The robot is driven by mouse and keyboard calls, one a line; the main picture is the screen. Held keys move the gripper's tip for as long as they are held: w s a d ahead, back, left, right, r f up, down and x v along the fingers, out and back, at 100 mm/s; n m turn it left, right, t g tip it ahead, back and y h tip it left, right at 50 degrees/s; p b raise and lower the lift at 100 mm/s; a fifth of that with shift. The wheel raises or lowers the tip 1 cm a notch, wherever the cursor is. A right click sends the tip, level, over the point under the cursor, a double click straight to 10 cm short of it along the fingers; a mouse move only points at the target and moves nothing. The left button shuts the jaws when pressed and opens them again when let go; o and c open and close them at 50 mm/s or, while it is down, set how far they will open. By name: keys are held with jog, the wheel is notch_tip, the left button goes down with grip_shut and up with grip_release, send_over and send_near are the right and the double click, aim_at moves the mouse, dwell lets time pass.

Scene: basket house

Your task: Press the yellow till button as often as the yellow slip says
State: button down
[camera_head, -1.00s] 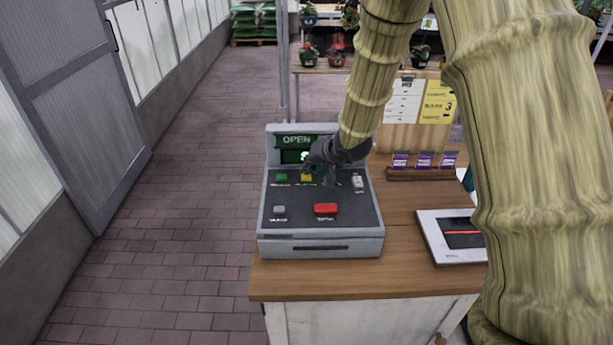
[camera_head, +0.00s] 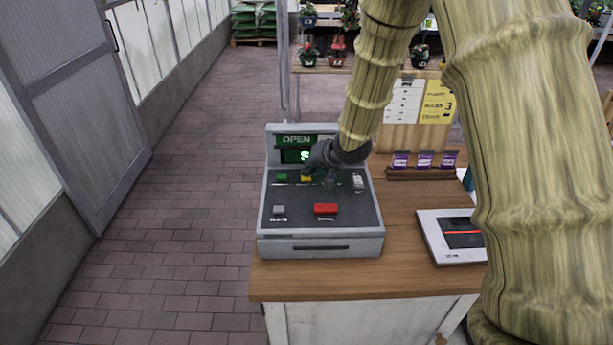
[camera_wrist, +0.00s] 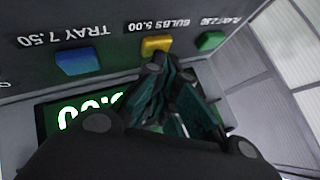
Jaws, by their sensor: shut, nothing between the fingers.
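The grey till (camera_head: 320,247) stands on the wooden counter, its screen partly hidden by my gripper. The yellow button (camera_head: 306,178) is in the till's back row. In the wrist view the yellow button (camera_wrist: 156,46) is labelled BULBS 5.00, between a blue button (camera_wrist: 78,62) and a green button (camera_wrist: 209,41). My gripper (camera_head: 318,176) is shut and empty, pointing down at the till. In the wrist view its fingertips (camera_wrist: 165,68) are right at the yellow button; I cannot tell whether they touch it. The yellow slip (camera_head: 438,101) on the board behind shows a 3.
A red button (camera_head: 325,208) and a grey button (camera_head: 279,210) are on the till's front row. A white card reader-like panel (camera_head: 450,246) lies at right on the counter (camera_head: 310,286). Purple packets (camera_head: 424,160) stand behind. The brick floor at left is clear.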

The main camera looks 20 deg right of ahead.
dwell(0.4)
jog(key=shift+r+p, duration=0.9)
jog(key=shift+p, duration=0.05)
notch_tip(320, 180, up, 5)
jog(key=p, duration=0.4)
dwell(0.8)
